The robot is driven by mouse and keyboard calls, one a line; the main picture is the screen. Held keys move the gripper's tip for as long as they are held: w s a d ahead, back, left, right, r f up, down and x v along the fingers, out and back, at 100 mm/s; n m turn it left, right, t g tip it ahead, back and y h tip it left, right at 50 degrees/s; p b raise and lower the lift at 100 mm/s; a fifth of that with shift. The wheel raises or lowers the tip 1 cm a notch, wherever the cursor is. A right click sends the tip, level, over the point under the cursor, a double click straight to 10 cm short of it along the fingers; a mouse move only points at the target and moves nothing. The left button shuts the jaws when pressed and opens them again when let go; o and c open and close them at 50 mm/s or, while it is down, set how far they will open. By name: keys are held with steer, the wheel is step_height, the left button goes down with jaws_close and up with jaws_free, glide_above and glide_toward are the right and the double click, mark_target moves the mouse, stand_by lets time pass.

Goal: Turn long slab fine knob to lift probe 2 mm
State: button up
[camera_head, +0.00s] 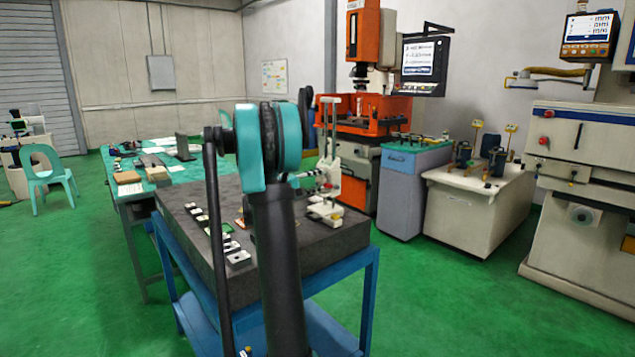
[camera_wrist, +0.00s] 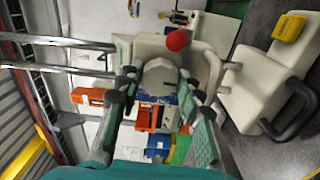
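A cream measuring stand (camera_head: 331,140) with an upright column stands on the dark slab (camera_head: 315,245) in the head view. Small red parts show on its lower half; I cannot tell which is the fine knob. In the wrist view, my gripper (camera_wrist: 160,82) is open, with green-padded fingers apart. A pale rounded part (camera_wrist: 160,72) shows between the fingertips, and a red round knob (camera_wrist: 177,40) lies just beyond them. I cannot tell whether the fingers touch either. My arm hides much of the slab in the head view, and the probe tip cannot be made out.
Several small blocks (camera_head: 238,258) line the slab's left part. In the wrist view, a cream block with a yellow pad (camera_wrist: 289,28) and a black handle (camera_wrist: 292,112) lies to the right. A green-topped table (camera_head: 130,190) stands at left, an orange machine (camera_head: 372,116) behind.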

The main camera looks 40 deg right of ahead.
steer(key=c, duration=0.4)
steer(key=shift+m, duration=1.6)
steer(key=shift+c, duration=0.3)
steer(key=o, duration=0.9)
steer(key=a, duration=1.2)
steer(key=shift+s, duration=0.45)
